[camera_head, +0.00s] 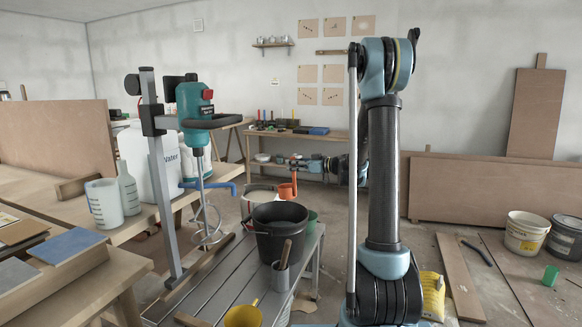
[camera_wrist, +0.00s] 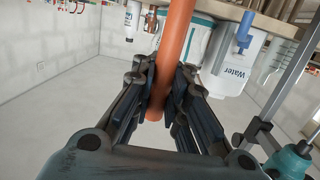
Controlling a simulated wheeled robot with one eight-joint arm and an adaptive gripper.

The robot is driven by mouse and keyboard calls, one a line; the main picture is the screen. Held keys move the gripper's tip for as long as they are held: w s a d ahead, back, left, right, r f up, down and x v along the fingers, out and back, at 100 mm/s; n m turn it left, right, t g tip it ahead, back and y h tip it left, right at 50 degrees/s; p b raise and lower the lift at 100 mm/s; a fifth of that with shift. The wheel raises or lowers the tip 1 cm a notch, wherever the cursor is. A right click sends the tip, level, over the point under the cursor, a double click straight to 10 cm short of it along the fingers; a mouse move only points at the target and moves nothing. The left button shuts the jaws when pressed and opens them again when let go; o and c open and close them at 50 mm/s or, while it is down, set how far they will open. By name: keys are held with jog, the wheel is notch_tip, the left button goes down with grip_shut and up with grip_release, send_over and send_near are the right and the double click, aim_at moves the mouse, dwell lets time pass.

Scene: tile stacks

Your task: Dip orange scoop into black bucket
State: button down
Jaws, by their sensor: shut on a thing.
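The orange scoop (camera_head: 287,189) is held in the air, above and behind the black bucket's rim in the head view. My gripper (camera_head: 295,164) is shut on its handle. In the wrist view the orange handle (camera_wrist: 176,45) runs between both fingers of the gripper (camera_wrist: 163,92), and the scoop's cup is not clear there. The black bucket (camera_head: 278,239) stands upright on a grey slatted bench. Its contents cannot be made out. The scoop is apart from the bucket.
A white bucket (camera_head: 252,204) stands behind the black one. The mixer stand (camera_head: 160,180) rises at the left. A white water canister (camera_head: 138,160) sits on the left table.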

jog(key=s+a+r+n+g+y, duration=0.1)
jog(key=s+a+r+n+g, duration=0.2)
jog(key=s, duration=0.4)
jog(key=w+a+f+g+h, duration=0.1)
jog(key=a+f+h, duration=0.1)
jog(key=f, duration=0.9)
jog(key=w+a+f+g+h, duration=0.1)
jog(key=a+f+h, duration=0.1)
jog(key=f, duration=0.9)
jog(key=shift+m+h, duration=0.4)
jog(key=shift+h, duration=0.1)
dwell(0.4)
dwell(1.2)
jog(key=shift+a+r+n+t+y, duration=0.15)
jog(key=shift+r+y, duration=0.35)
jog(key=shift+y, duration=0.65)
jog(key=shift+d+r+n+t+y, duration=0.1)
jog(key=shift+r+n+t+y, duration=0.3)
jog(key=shift+y, duration=0.7)
jog(key=shift+a+r+m+t+y, duration=0.1)
jog(key=shift+r+y, duration=0.5)
jog(key=shift+y, duration=0.55)
